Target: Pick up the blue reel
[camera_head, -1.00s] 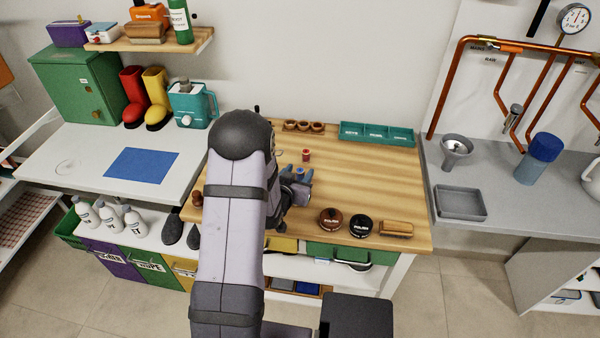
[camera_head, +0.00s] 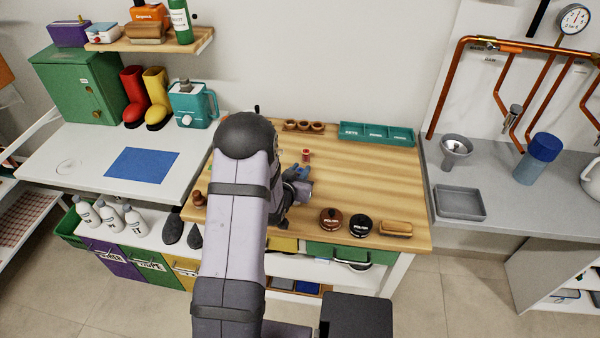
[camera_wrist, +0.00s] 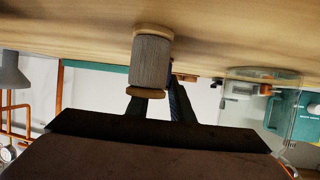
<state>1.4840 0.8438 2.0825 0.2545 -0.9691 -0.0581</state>
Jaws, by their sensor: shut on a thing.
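My gripper (camera_head: 302,174) is over the wooden workbench, shut on a reel. In the head view a small blue patch shows between the fingers; the arm and fingers hide most of the rest. In the wrist view the reel (camera_wrist: 150,62) has pale wooden ends, and its winding looks grey-brown in the shade. My fingers (camera_wrist: 160,105) also show there, partly behind the reel. I cannot tell whether the reel is clear of the bench. A red reel (camera_head: 306,155) stands just beyond my gripper.
A brown tin (camera_head: 331,219), a black tin (camera_head: 362,225) and a brush (camera_head: 396,229) are at the front right. The right middle is clear.

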